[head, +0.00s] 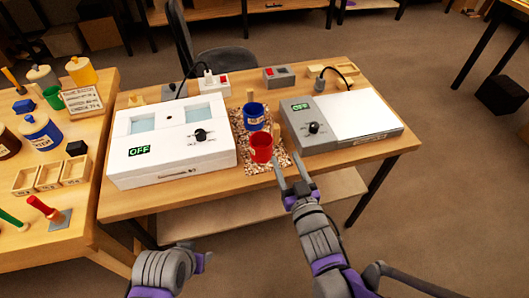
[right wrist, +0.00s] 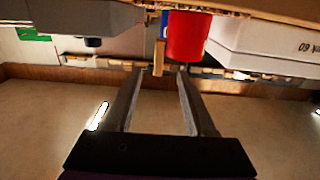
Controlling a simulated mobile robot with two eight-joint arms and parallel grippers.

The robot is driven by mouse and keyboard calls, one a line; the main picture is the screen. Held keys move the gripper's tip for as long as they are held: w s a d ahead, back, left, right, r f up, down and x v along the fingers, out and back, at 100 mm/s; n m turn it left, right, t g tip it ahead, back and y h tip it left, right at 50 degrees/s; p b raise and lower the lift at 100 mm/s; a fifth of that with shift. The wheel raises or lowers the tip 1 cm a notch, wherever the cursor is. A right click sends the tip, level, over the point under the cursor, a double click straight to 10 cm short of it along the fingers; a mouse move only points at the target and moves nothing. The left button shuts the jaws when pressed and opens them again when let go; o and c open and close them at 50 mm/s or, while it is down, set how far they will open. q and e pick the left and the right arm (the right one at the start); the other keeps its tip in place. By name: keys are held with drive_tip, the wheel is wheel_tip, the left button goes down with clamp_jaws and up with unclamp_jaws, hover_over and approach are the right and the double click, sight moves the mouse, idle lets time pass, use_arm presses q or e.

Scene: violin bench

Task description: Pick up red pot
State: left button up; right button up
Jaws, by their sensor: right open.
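The red pot (head: 261,150) stands upright on a speckled mat (head: 248,168) at the front of the middle table, with a wooden handle at its right. My right gripper (head: 287,160) is open and empty, just right of the pot and close to it. In the right wrist view, the red pot (right wrist: 188,38) shows beyond the fingertips of my right gripper (right wrist: 160,70), not between the fingers. The wooden handle (right wrist: 158,58) lies in line with the gap between them. Part of my left arm shows low in the head view; its gripper (head: 203,262) is too unclear to read.
A blue pot (head: 254,117) stands behind the red one. A white box with an OFF display (head: 170,160) is close on the left, and a grey-and-white device (head: 365,115) on the right. Jars and wooden trays (head: 50,177) fill the left table. Floor is clear at front right.

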sight(277, 136)
drive_tip(key=x, duration=1)
drive_tip(key=shift+w+r, duration=0.2)
drive_tip(key=shift+r, duration=0.1)
clamp_jaws()
